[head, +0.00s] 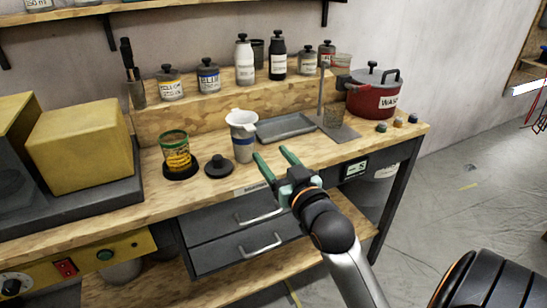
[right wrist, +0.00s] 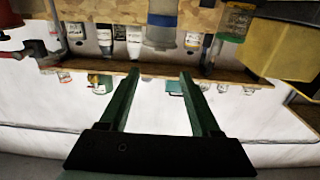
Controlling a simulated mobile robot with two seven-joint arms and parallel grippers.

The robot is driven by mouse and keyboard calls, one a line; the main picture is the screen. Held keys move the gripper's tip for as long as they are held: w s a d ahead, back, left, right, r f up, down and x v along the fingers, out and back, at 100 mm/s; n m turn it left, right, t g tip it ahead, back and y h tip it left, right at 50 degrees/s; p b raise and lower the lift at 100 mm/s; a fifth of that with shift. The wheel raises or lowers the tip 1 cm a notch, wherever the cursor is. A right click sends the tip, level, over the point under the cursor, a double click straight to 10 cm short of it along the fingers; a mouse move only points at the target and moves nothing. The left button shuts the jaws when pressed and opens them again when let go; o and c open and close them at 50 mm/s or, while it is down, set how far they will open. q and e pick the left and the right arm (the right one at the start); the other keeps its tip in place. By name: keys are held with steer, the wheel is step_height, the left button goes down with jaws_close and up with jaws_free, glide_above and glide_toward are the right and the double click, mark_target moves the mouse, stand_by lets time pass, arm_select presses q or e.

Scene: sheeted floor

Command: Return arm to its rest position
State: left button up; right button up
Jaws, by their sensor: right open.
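My right gripper (head: 274,162) has green fingers and reaches over the front edge of the wooden workbench (head: 205,199). Its fingers are spread apart with nothing between them, and they also show empty in the right wrist view (right wrist: 161,78). A jar (head: 242,143) with a white funnel on top stands on the bench just behind and left of the fingertips, apart from them as far as I can tell. My left gripper is in neither view.
A glass jar (head: 175,150) with yellow contents and a black lid (head: 219,166) sit left of the gripper. A grey tray (head: 285,128) lies behind it, a red pot (head: 373,101) at the right. Drawers (head: 240,241) are below. Open floor (head: 470,190) lies to the right.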

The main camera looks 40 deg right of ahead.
steer(key=s+a+f+n+g+y+p, duration=0.2)
steer(key=a+f, duration=0.2)
steer(key=f, duration=0.4)
steer(key=s+a+f+n+g+y+p, duration=0.1)
steer(key=a+f+g+y+p, duration=0.2)
steer(key=f, duration=0.5)
steer(key=s+a+f+n+g+y+p, duration=0.1)
steer(key=s+a+f+g+p, duration=0.1)
steer(key=s+a+f, duration=0.9)
steer(key=s+f+g, duration=0.1)
steer(key=s+f, duration=0.1)
steer(key=s, duration=0.1)
steer(key=shift+s+f+n+g+y+p, duration=0.2)
steer(key=shift+s+n+g+y+p, duration=0.1)
steer(key=shift+n+y+p, duration=0.1)
steer(key=shift+w, duration=0.1)
